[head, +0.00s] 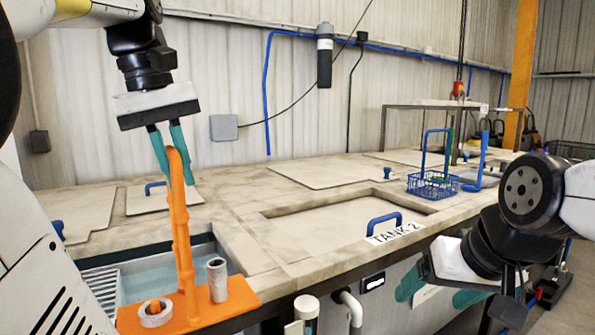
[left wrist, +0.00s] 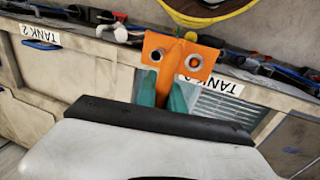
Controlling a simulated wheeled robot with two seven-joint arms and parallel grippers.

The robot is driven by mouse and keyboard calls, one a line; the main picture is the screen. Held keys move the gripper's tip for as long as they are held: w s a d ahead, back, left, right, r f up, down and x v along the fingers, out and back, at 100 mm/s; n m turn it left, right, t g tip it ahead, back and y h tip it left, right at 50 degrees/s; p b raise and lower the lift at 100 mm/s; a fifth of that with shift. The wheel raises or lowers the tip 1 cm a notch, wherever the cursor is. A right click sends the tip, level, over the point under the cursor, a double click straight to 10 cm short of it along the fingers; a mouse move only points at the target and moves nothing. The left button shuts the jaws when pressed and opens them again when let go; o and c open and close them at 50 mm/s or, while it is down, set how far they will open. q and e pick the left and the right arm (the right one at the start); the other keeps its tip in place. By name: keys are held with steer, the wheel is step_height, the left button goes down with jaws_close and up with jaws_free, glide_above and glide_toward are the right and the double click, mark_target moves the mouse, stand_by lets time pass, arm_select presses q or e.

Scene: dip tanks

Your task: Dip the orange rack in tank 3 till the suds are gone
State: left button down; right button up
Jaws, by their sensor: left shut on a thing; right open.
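The orange rack (head: 182,240) hangs upright from my left gripper (head: 171,160), whose teal fingers are shut on the top of its post. Its base plate carries a standing grey tube (head: 217,280) and a grey ring (head: 155,312). In the head view the plate overlaps the front part of an open tank (head: 150,280) with pale blue liquid and a grating. I cannot tell the plate's height over it, nor see suds on the rack. The left wrist view shows the rack (left wrist: 185,55) and a tank label (left wrist: 217,82) whose number is hidden. My right gripper (head: 440,290) is open and empty.
The lid labelled TANK 2 (head: 345,220), with a blue handle (head: 384,219), lies closed right of the open tank. A blue wire basket (head: 433,185) stands farther right. Other lids lie at the back left (head: 160,198).

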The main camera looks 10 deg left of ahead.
arm_select(q)
steer(key=w+a, duration=1.4)
steer(key=w, duration=0.2)
steer(key=s+a+x, duration=0.1)
steer(key=x, duration=1)
steer(key=s+a+f+x, duration=0.1)
steer(key=s+a+x, duration=0.1)
steer(key=x, duration=1)
steer(key=shift+f, duration=0.2)
steer(key=shift+a, duration=0.1)
steer(key=shift+s+a, duration=0.1)
steer(key=shift+s, duration=0.05)
stand_by(1.8)
